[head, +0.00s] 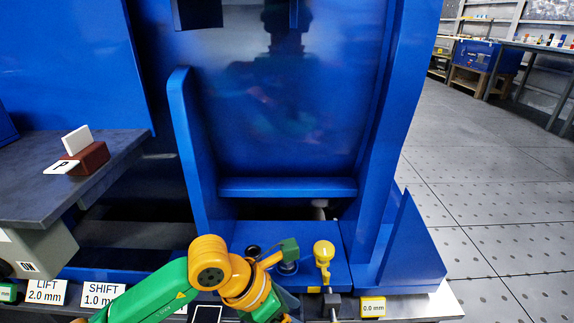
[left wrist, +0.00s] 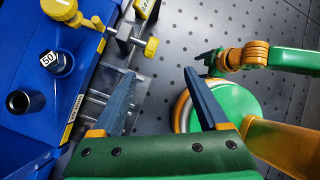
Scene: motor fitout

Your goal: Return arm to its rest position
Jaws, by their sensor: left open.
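My left arm (head: 208,262), green and yellow, enters the head view from the bottom left and bends at a yellow joint in front of the blue machine. Its fingers are not clear there. In the left wrist view my left gripper (left wrist: 162,74) is open, with two dark fingers apart and nothing between them. It is beside the blue machine ledge, over a metal edge and the floor. My right arm (left wrist: 250,55) shows at the upper right of that view; its jaws are too small to read.
A yellow knob (head: 323,252) and dark round posts (head: 288,266) stand on the blue ledge (head: 318,262) close to my left wrist. A grey table (head: 110,150) at left holds a brown block (head: 88,158). Open floor (head: 480,200) lies at right.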

